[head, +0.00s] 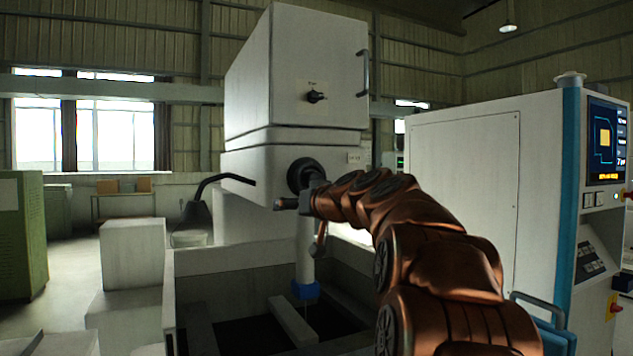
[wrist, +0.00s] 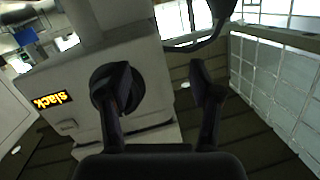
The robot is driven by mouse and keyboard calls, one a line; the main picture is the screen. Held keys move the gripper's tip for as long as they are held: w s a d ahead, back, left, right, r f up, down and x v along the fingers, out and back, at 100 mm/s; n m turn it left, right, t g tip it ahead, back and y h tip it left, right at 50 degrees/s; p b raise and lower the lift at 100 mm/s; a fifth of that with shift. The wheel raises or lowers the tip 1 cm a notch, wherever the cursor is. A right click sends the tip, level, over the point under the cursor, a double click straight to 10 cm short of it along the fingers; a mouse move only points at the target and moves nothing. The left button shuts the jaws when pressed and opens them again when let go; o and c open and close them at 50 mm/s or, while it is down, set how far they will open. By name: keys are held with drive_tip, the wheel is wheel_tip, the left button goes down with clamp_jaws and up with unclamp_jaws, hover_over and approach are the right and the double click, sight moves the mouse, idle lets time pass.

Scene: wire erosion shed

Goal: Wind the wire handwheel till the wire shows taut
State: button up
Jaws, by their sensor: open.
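The handwheel (head: 301,171) is a round black wheel on the front of the white machine head (head: 318,60). It also shows in the wrist view (wrist: 137,90), partly hidden behind one finger. My gripper (head: 288,203) is at the wheel's lower edge in the head view. In the wrist view my gripper (wrist: 160,75) is open; its left finger overlaps the wheel and its right finger is off to the side. I cannot tell whether the finger touches the wheel. A small amber display (wrist: 52,99) reads "slack", upside down.
A black knob (head: 316,97) and a vertical handle (head: 362,73) are on the machine head above. A curved black lamp arm (head: 222,180) reaches in from the left. The open work tank (head: 215,262) lies below. A control cabinet (head: 465,170) with a screen stands at the right.

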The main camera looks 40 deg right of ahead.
sight(316, 178)
drive_tip(key=s+d+r+m+t+h, duration=0.1)
drive_tip(key=s+d+r+h, duration=0.2)
drive_tip(key=d+r, duration=0.4)
drive_tip(key=shift+s+d+f+p+x, duration=0.15)
drive_tip(key=shift+p+x, duration=0.3)
drive_tip(key=shift+x, duration=0.8)
drive_tip(key=shift+d+f+p+x, duration=0.1)
drive_tip(key=shift+d+p+x, duration=0.25)
drive_tip(key=shift+x, duration=0.95)
drive_tip(key=shift+s+d+f+p+x, duration=0.1)
drive_tip(key=shift+p+x, duration=0.4)
drive_tip(key=shift+x, duration=0.75)
drive_tip(key=c, duration=1.1)
